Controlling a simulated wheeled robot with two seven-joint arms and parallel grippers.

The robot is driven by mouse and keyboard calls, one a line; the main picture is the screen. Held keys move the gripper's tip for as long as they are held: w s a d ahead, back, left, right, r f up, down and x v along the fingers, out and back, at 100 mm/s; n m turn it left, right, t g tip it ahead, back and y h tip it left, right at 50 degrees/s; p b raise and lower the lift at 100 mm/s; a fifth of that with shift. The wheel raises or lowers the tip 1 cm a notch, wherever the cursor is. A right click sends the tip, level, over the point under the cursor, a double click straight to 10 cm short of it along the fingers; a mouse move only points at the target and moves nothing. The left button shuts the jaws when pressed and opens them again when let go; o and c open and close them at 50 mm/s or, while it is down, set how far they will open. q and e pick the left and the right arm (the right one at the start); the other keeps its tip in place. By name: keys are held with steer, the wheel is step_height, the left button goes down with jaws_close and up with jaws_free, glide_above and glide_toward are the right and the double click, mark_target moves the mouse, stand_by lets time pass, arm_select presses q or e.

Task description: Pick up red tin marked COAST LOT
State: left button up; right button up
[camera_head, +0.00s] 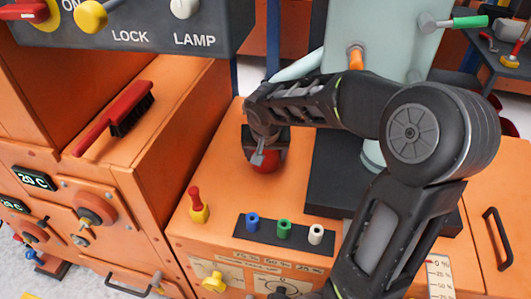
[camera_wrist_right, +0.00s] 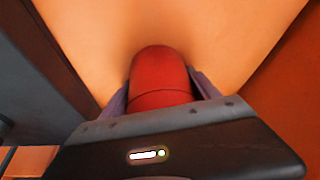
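A red tin (camera_head: 266,161) is on the orange top of the machine in the head view, partly hidden by my right gripper above it. In the right wrist view the red, rounded tin (camera_wrist_right: 160,75) sits between the two fingers of my right gripper (camera_wrist_right: 160,88). The fingers lie close along both its sides; I cannot tell whether they press on it. In the head view my right gripper (camera_head: 264,152) points down over the tin. No COAST LOT marking is readable. My left gripper is not in view.
A dark plate (camera_head: 338,170) with a pale green column (camera_head: 375,40) stands right of the tin. In front are a black strip (camera_head: 268,230) with blue, green and white pegs, and a red-handled lever (camera_head: 197,203). A red brush (camera_head: 115,117) lies on the left cabinet.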

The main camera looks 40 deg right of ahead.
steer(key=c, duration=1)
steer(key=shift+s+a+r+p, duration=0.3)
steer(key=shift+s+r, duration=0.1)
steer(key=shift+r, duration=0.25)
steer(key=s+a+r+p, duration=0.3)
steer(key=s+a+r, duration=0.3)
steer(key=s+a, duration=0.2)
steer(key=shift+s+r, duration=0.35)
steer(key=shift+s, duration=0.8)
